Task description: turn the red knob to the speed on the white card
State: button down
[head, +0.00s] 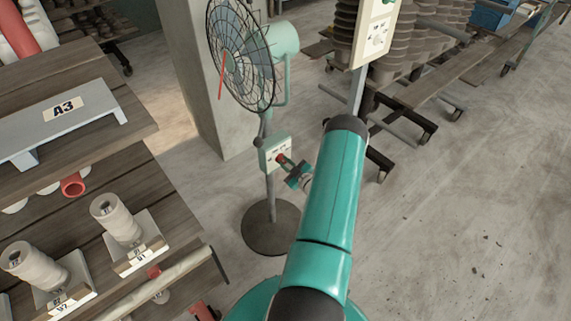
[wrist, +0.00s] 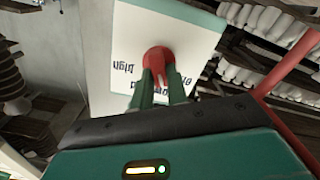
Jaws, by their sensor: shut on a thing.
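The red knob (head: 282,158) sits on the pale control box (head: 269,154) on the stand of a green fan (head: 242,55). My gripper (head: 289,166) is at the box. In the wrist view, its two green fingers (wrist: 161,84) are shut on the red knob (wrist: 158,58), one on each side. The white face of the box (wrist: 125,42) carries upside-down lettering, with "high" at the left of the knob. Other words are partly hidden by the fingers, and I cannot tell which one the knob points at. I cannot make out a white card with a speed for certain.
A cream panel (head: 378,32) with unclear markings stands on a post to the right of the fan. Wooden shelves with spools (head: 118,222) and a grey stand marked A3 (head: 60,122) are at the left. Carts with stacked pots stand behind. The floor at right is open.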

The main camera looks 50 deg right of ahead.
jog(key=m, duration=0.5)
jog(key=shift+d+m, duration=0.15)
jog(key=shift+m, duration=0.15)
jog(key=shift+d+m, duration=0.1)
jog(key=shift+m, duration=2.1)
jog(key=c, duration=1.4)
grip_release()
jog(key=shift+s, duration=0.1)
jog(key=v, duration=1.3)
jog(key=shift+s, duration=0.35)
